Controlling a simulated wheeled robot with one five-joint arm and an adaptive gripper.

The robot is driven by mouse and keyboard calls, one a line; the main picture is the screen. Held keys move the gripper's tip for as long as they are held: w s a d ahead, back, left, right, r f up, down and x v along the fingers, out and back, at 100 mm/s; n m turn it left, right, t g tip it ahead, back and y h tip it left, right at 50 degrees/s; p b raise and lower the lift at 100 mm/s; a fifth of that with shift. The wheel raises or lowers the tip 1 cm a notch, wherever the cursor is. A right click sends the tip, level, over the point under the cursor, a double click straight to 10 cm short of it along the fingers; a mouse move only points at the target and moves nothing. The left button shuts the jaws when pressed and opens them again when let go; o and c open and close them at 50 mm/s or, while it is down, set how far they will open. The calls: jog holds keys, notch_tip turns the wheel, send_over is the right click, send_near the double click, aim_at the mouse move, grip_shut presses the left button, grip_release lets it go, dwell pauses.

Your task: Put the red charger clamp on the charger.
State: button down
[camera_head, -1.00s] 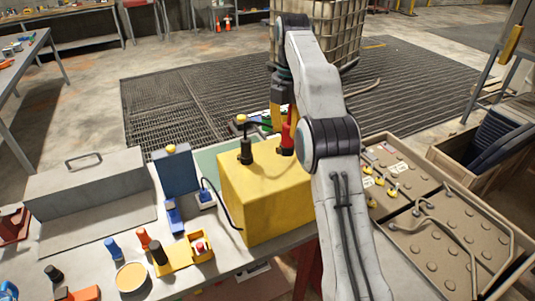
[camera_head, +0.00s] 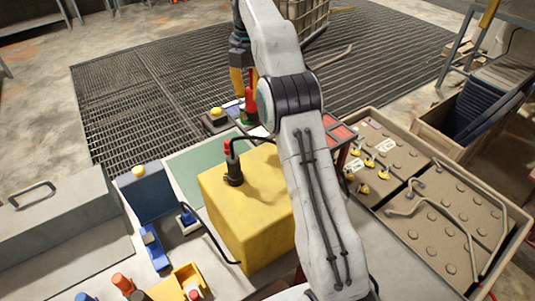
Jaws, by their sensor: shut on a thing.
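My gripper (camera_head: 241,82), with yellow fingers, is shut on a red clamp (camera_head: 251,88) beyond the yellow box. The clamp stands upright and is partly covered by the fingers and arm. The yellow box (camera_head: 243,205) has a black post (camera_head: 233,176) on top with a red part (camera_head: 227,147) above it. A black cable runs right from there behind my arm. A low dark unit with a yellow knob (camera_head: 217,112) lies left of and below the gripper. I cannot tell which thing is the charger.
A blue box with a yellow cap (camera_head: 147,192) stands left of the yellow box. A grey toolbox (camera_head: 55,215) is at the left.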

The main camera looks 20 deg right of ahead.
jog(key=shift+s+d+f+b, duration=0.5)
jog(key=shift+s+d+f, duration=0.35)
jog(key=shift+s+f, duration=0.95)
jog(key=shift+s+d+f+b, duration=0.55)
jog(key=shift+s+d+f, duration=0.3)
jog(key=shift+s+f, duration=0.9)
jog(key=shift+s+d+f+b, duration=0.5)
jog(key=shift+s+d+f, duration=0.35)
jog(key=shift+s+f, duration=0.95)
jog(key=shift+w+f, duration=0.15)
jog(key=c, duration=1)
grip_release()
jog(key=shift+c, duration=0.2)
